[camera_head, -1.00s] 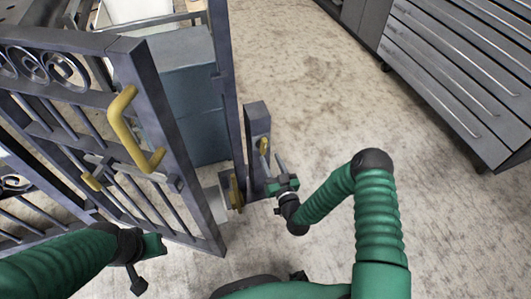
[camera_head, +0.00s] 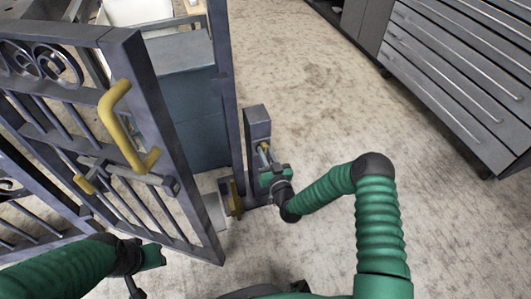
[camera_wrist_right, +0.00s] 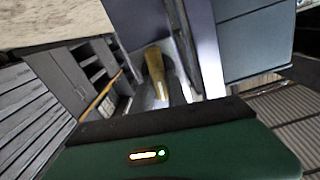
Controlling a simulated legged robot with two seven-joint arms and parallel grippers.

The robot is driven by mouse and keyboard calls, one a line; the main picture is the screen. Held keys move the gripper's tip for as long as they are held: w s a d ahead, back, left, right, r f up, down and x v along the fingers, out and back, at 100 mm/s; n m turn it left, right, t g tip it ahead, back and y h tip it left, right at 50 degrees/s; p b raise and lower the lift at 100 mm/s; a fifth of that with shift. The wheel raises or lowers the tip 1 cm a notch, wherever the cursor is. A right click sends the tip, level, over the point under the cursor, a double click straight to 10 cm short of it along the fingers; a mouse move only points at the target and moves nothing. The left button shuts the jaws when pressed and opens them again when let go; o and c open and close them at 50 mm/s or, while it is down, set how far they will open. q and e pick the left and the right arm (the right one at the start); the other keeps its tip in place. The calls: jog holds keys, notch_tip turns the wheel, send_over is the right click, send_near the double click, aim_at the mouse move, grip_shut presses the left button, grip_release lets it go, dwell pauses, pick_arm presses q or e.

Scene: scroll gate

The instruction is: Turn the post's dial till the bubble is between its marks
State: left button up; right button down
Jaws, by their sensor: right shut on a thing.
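The short grey post (camera_head: 257,125) stands beside the gate frame in the head view. A yellow lever-like dial (camera_head: 264,147) is on its face; in the right wrist view the yellow piece (camera_wrist_right: 157,72) lies just beyond the green gripper body. My right gripper (camera_head: 268,165) is at the post, shut on the dial; its fingertips are largely hidden. I cannot make out the bubble or its marks in either view. My left gripper (camera_head: 142,270) is low at the left, in front of the gate and away from the post; its jaws are unclear.
The dark gate (camera_head: 205,205) with a yellow handle (camera_head: 120,125) fills the left side. A yellow piece (camera_head: 235,197) sits low by the gate frame. Blue-grey boxes (camera_head: 190,100) stand behind. Grey drawers (camera_head: 460,80) are at upper right. The floor between is clear.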

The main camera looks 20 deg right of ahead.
jog(key=shift+a+r+n+p, duration=0.15)
jog(key=shift+r+n+p, duration=0.1)
jog(key=shift+n+p, duration=0.65)
jog(key=shift+f, duration=0.25)
jog(key=c, duration=1.3)
grip_release()
jog(key=shift+s, duration=0.1)
